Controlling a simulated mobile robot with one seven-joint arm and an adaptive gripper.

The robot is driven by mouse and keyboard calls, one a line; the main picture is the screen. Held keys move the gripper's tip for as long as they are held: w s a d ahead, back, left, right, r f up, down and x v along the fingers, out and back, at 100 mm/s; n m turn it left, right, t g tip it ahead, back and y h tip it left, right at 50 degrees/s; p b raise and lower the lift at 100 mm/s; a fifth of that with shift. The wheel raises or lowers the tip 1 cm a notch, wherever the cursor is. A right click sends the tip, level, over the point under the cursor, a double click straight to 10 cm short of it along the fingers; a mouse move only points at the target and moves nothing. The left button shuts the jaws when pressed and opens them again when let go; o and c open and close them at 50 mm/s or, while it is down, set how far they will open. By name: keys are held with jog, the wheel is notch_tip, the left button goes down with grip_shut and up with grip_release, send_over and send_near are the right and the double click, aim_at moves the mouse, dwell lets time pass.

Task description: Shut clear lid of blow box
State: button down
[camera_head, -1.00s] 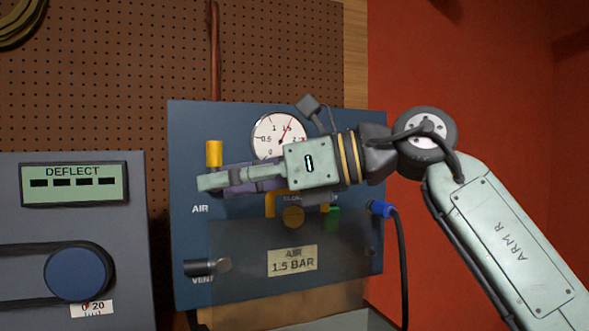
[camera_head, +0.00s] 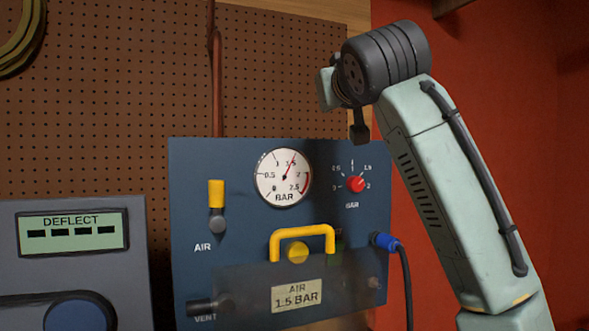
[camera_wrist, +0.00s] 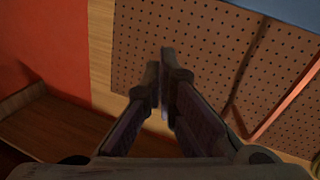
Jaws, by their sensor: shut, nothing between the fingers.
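The blow box (camera_head: 225,155) is a dark blue panel on the pegboard wall in the head view. Its clear lid (camera_head: 235,280) is a smoky see-through sheet across the lower front, with an AIR 1.5 BAR label (camera_head: 298,295) showing there. A yellow handle (camera_head: 302,230) stands at the lid's upper edge, around a yellow button (camera_head: 297,252). I cannot tell the lid's exact tilt. My gripper (camera_wrist: 162,65) is shut and empty in the wrist view, with pegboard beyond it.
A pressure gauge (camera_head: 282,177), red knob (camera_head: 355,184) and yellow AIR lever (camera_head: 216,195) sit above the lid. A blue plug (camera_head: 385,241) with a cable juts from the right side. A grey DEFLECT unit (camera_head: 75,260) stands left. The space before the box is clear.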

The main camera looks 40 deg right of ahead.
jog(key=s+a+f+g+y+p, duration=0.1)
jog(key=s+a+f+g+y, duration=0.1)
jog(key=a+f+g+y, duration=0.3)
jog(key=s+a+f+g+y, duration=0.15)
jog(key=a+f, duration=0.25)
jog(key=f, duration=0.4)
jog(key=p+x, duration=0.1)
jog(key=x, duration=0.3)
jog(key=p+x, duration=0.1)
jog(key=x, duration=0.4)
jog(key=shift+w+d+r+p, duration=0.15)
jog(key=shift+d+r+p, duration=0.05)
jog(key=shift+d+p, duration=0.1)
jog(key=shift+f, duration=0.25)
jog(key=s, duration=0.2)
jog(key=s+a+f+p, duration=0.1)
jog(key=shift+s, duration=0.15)
jog(key=shift+r, duration=0.1)
